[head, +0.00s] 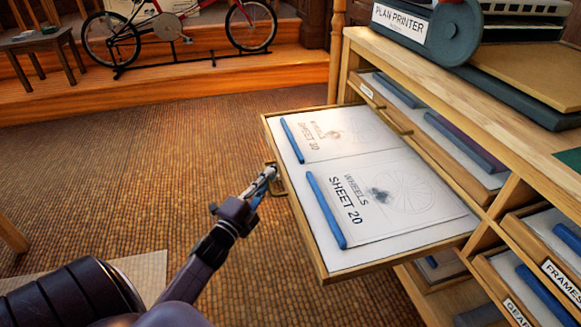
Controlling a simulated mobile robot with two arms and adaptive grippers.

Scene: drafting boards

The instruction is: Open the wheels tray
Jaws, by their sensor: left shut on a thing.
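The wheels tray (322,262) is a shallow wooden drawer, standing well out from the cabinet on the right. A small brass handle (278,179) sits on the tray's front. My left gripper (264,181) comes in from the lower left and is shut on this handle. The fingertips partly hide the handle. My right gripper is not in view.
The wooden cabinet (440,75) holds other trays, including one labelled "FRAMES" (562,279). A plan printer (425,28) stands on top. A red bicycle (180,25) stands on a raised wooden step behind.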

